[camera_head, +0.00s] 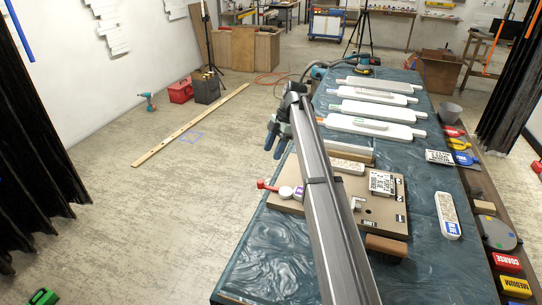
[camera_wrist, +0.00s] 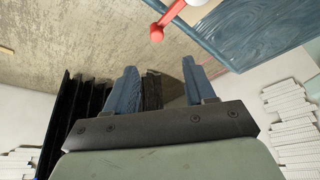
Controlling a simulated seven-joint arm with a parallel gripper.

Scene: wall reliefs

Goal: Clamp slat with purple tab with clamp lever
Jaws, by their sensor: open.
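The red clamp lever (camera_head: 268,186) sticks out at the left edge of a tan fixture board (camera_head: 400,222), beside a round white part. In the wrist view its red ball end (camera_wrist: 156,34) shows at the top. A small purple patch (camera_head: 299,192) shows next to the white part, partly behind my arm; I cannot tell whether it is the slat's purple tab. A pale slat (camera_head: 348,167) lies at the board's back edge. My gripper (camera_head: 275,139) is open and empty, left of the table edge, above and behind the lever. Its blue fingers (camera_wrist: 161,88) are apart.
Several white slats (camera_head: 370,108) lie across the back of the blue-covered table (camera_head: 262,262). A printed label (camera_head: 382,184) sits on the board. The floor left is mostly clear.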

